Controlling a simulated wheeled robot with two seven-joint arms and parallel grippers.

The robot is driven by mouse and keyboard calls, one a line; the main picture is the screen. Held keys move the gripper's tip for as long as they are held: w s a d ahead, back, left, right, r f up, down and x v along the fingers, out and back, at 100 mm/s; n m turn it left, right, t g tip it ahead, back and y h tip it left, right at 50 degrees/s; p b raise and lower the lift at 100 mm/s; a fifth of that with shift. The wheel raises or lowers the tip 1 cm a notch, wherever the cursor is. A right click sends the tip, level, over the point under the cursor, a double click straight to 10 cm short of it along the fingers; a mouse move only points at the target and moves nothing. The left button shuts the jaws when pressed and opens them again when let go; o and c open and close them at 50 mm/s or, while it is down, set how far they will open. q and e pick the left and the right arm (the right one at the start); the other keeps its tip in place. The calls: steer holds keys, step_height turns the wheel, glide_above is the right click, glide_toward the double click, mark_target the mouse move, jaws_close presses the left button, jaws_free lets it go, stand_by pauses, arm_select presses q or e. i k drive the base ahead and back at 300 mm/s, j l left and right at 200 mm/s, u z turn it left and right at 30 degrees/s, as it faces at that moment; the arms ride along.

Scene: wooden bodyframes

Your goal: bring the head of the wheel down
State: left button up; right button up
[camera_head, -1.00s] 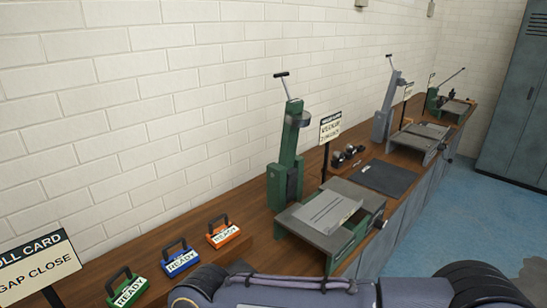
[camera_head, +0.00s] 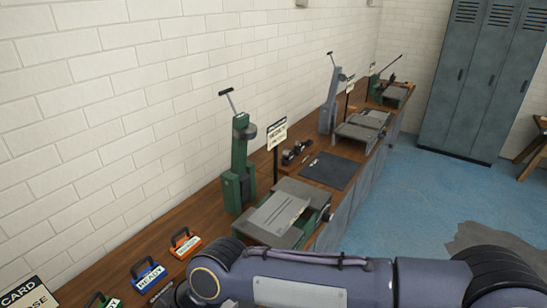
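A green machine (camera_head: 239,165) stands on the wooden bench against the wall. It has an upright column with a T-handled lever (camera_head: 228,97) raised at its top and a grey round head (camera_head: 248,131) on the column's side. A flat grey table (camera_head: 279,212) sits in front of the column. A grey machine (camera_head: 329,100) of similar shape stands farther along the bench. One of my arms crosses the lower part of the view, in front of the bench. Neither gripper's fingers can be made out.
Orange (camera_head: 185,243) and blue (camera_head: 148,275) READY blocks sit on the bench, with a green one at the bottom edge. A sign (camera_head: 277,134) stands behind the green machine's table. A dark mat (camera_head: 328,170) lies beyond. Blue floor (camera_head: 395,205) is open at right, before lockers (camera_head: 483,80).

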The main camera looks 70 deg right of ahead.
mark_target(244, 131)
steer(key=z, duration=0.5)
steer(key=k+l+z, duration=0.1)
steer(key=z, duration=0.4)
steer(key=l+z, duration=0.15)
steer(key=z, duration=0.35)
steer(key=l+z, duration=0.1)
steer(key=z, duration=0.4)
